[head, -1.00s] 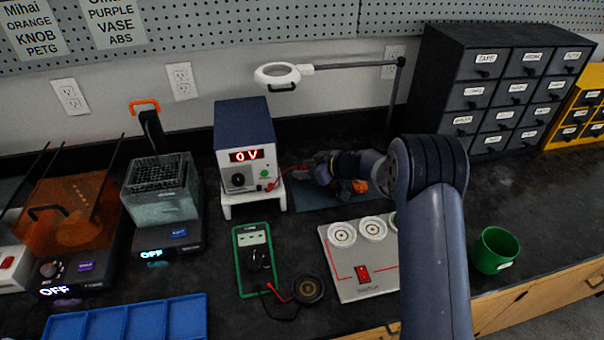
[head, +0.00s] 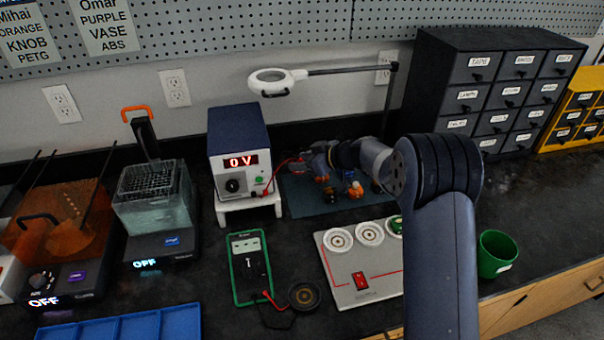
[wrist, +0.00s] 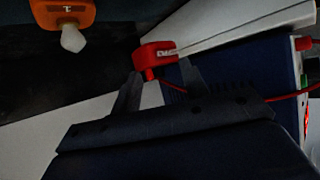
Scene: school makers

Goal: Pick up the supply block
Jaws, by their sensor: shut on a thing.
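The supply block, a small red block with a white label (wrist: 154,54), sits between the tips of my gripper (wrist: 158,82) in the wrist view. The fingers are shut on it, and a red lead runs from it toward the right. In the head view my gripper (head: 306,165) is just right of the power supply (head: 239,158), over the back left of the dark mat (head: 303,207). The block is too small and too covered there to make out clearly. The supply's display reads 0 V.
Orange pieces (head: 355,190) lie on the mat; an orange labelled piece also shows in the wrist view (wrist: 62,14). A magnifier lamp (head: 276,80) hangs behind. A white board with round sockets (head: 362,285), a multimeter (head: 249,267) and a green cup (head: 496,254) stand in front.

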